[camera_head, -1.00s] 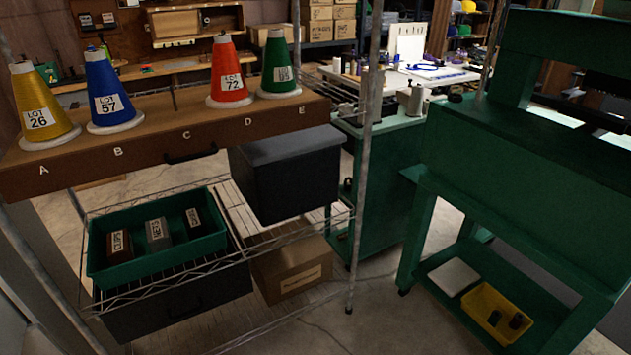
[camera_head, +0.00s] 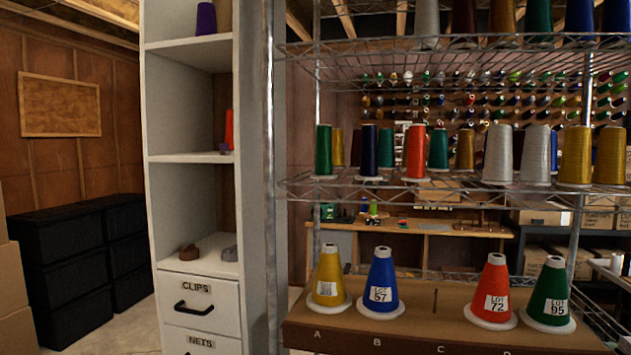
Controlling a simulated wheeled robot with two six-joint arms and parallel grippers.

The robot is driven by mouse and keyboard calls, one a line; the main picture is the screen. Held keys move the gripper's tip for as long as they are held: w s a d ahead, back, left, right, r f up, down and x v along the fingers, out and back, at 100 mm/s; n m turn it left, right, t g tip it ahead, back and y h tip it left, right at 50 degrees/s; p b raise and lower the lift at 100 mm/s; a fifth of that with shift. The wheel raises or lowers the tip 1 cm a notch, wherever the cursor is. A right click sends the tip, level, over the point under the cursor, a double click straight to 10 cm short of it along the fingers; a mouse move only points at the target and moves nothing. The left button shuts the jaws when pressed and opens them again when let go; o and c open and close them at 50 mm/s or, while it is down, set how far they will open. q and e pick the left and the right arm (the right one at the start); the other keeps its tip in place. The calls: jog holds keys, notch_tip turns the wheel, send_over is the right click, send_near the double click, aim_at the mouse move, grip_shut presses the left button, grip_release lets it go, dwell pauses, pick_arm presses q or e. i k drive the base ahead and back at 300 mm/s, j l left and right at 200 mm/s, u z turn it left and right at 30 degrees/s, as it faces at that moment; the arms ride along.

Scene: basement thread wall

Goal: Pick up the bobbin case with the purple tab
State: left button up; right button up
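A small purple item (camera_head: 223,148) sits at the front edge of the middle shelf of the tall white cabinet, beside a red-orange upright object (camera_head: 229,129). It is too small to tell whether it is the bobbin case with the purple tab. In the compartment below, a small brown object (camera_head: 188,252) and a small grey object (camera_head: 229,254) rest on the surface above the drawers; I see no purple tab on them. Neither of my grippers is in view.
The white cabinet (camera_head: 196,189) has drawers labelled CLIPS (camera_head: 196,298) and NETS. To its right, a wire rack (camera_head: 450,187) holds several thread cones above a brown lettered board (camera_head: 440,335) with yellow, blue, red and green cones. Black bins (camera_head: 75,255) stand at the left.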

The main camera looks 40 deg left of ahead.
aim_at(223, 149)
jog(key=u, duration=1.9)
